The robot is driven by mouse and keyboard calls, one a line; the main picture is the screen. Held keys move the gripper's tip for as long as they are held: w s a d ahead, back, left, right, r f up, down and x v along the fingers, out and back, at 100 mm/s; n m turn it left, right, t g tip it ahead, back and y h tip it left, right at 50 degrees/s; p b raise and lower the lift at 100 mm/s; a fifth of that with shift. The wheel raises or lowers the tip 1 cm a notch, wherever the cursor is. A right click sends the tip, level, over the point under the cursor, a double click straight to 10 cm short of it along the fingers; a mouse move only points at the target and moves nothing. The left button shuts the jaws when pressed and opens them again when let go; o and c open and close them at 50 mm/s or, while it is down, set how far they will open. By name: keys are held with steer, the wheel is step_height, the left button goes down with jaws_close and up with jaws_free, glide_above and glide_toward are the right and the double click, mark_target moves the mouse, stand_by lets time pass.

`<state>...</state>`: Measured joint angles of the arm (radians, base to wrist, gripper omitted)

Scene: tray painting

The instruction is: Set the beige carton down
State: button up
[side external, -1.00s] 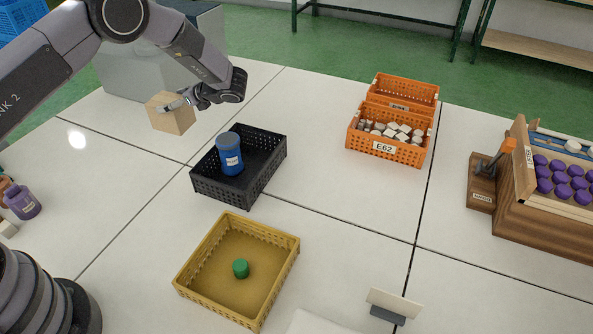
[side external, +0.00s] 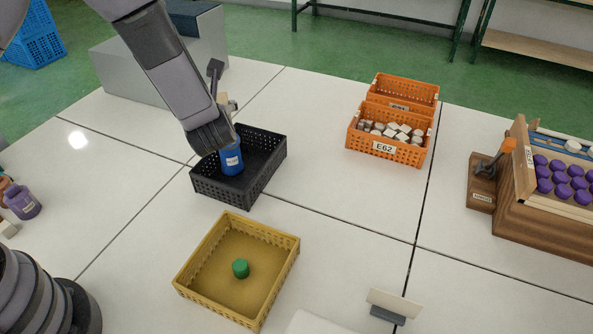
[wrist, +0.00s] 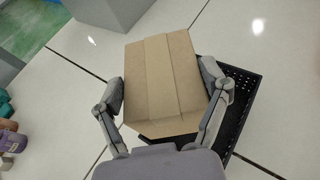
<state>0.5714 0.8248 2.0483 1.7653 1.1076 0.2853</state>
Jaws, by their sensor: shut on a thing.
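The beige carton (wrist: 165,80) sits between the two fingers of my gripper (wrist: 162,88), which is shut on its sides in the wrist view. In the side external view my arm hides most of the carton, and only a small beige part shows beside my gripper (side external: 226,104). The carton is over or near the far left part of the black crate (side external: 262,182). In the wrist view the crate (wrist: 242,92) shows beneath and to the right of the carton. I cannot tell the gap below the carton.
A blue jar (side external: 232,161) stands in the black crate, close to my wrist. A yellow crate (side external: 190,290) with a green piece (side external: 240,268) stands nearer. Orange crates (side external: 412,155) and a wooden rack (side external: 540,220) are to the right. The table between them is clear.

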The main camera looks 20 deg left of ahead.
steer(key=s+d+f+m+t+h, duration=0.1)
steer(key=s+d+m+t+h, duration=0.2)
steer(key=d, duration=0.4)
steer(key=s+d+f+m+h, duration=0.1)
steer(key=s+d+m+h, duration=0.2)
steer(key=d+m+h, duration=0.3)
steer(key=shift+n+y, duration=0.3)
steer(key=shift+n, duration=0.3)
steer(key=shift+w+d+f, duration=1.4)
steer(key=shift+w+f, duration=0.55)
steer(key=shift+f, duration=0.1)
steer(key=shift+w+d+f, duration=1.4)
steer(key=shift+w+f, duration=0.5)
steer(key=shift+f, duration=0.15)
steer(key=shift+w+d+f, duration=1.4)
steer(key=shift+w+f, duration=0.55)
steer(key=shift+f, duration=0.1)
steer(key=shift+f, duration=0.15)
steer(key=o, duration=1.2)
steer(key=shift+f, duration=0.1)
